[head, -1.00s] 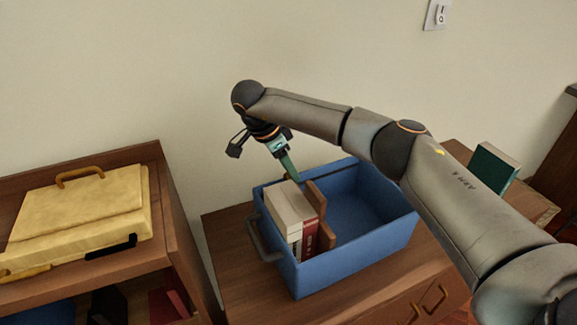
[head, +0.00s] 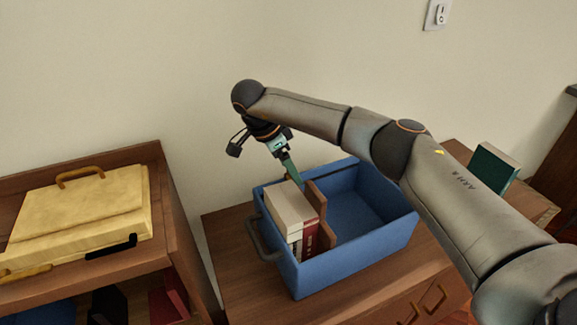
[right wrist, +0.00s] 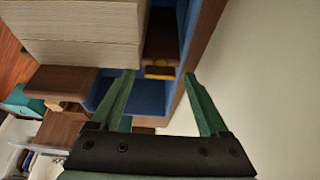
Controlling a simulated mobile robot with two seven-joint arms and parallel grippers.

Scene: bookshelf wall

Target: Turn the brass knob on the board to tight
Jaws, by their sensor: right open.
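A blue bin (head: 345,272) on the wooden cabinet holds upright books and a brown wooden board (head: 318,208) standing beside them. In the right wrist view a small brass-coloured piece (right wrist: 160,73), which looks like the knob, shows at the end of the board (right wrist: 160,40). My right gripper (head: 297,180) points down at the board's far end; the knob is hidden in the head view. In the wrist view the right gripper's green fingers (right wrist: 159,78) are open, one on each side of the brass piece. I cannot tell whether they touch it. My left gripper is not in view.
Cream books (head: 288,208) and a red book (head: 310,237) stand left of the board, close to the gripper. The wall (right wrist: 270,90) is just behind. A yellow case (head: 80,215) lies on the left shelf; a green book (head: 493,170) stands at right.

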